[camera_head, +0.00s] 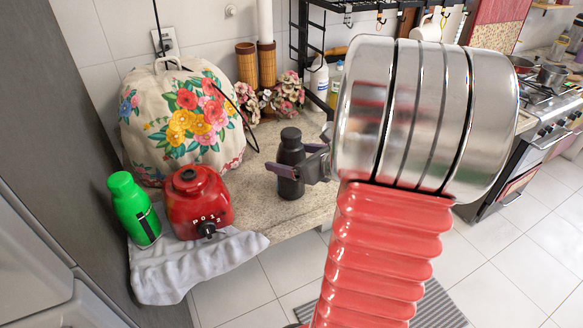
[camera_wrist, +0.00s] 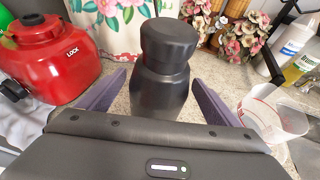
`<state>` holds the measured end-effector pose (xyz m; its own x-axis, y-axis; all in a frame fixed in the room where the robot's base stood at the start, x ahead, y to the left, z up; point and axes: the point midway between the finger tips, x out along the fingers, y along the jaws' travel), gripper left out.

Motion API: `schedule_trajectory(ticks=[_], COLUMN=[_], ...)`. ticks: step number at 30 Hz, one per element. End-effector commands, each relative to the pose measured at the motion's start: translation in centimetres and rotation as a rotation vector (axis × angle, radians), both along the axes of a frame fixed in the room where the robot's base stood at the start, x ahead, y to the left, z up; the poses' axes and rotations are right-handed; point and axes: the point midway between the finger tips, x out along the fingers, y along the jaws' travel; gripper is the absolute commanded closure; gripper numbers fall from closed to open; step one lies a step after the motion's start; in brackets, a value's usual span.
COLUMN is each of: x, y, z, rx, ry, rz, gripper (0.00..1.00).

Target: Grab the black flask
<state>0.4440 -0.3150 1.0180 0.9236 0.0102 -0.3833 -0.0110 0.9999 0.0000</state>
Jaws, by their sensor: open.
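The black flask (camera_head: 291,150) stands upright on the speckled stone counter in the head view. In the wrist view the flask (camera_wrist: 164,70) stands between the two purple fingers of my gripper (camera_wrist: 162,95). The fingers are spread, with a gap visible on each side of the flask. In the head view my gripper (camera_head: 288,170) reaches in from the right at the flask's lower body. The flask's base is hidden behind my gripper's body in the wrist view.
A red blender base (camera_head: 200,203) and a green bottle (camera_head: 135,210) stand left on a grey cloth (camera_head: 190,265). A flowered appliance cover (camera_head: 180,120) is behind. A clear measuring cup (camera_wrist: 272,112) sits close to the right finger. Bottles (camera_wrist: 290,45) stand farther right.

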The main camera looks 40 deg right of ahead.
Motion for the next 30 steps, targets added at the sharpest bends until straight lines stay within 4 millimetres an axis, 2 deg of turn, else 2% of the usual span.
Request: schedule_trajectory(ticks=[4,9,26,30], x=[1.9,3.1,3.2,3.2], y=[0.3,0.2,0.1,0.1], z=[-1.0,-1.5,-1.5,-1.5], rx=[0.001,0.000,0.000,0.000], ry=[0.000,0.000,0.000,0.000], rz=[0.004,0.001,-0.001,-0.001], gripper=[0.15,0.15,0.15,0.25])
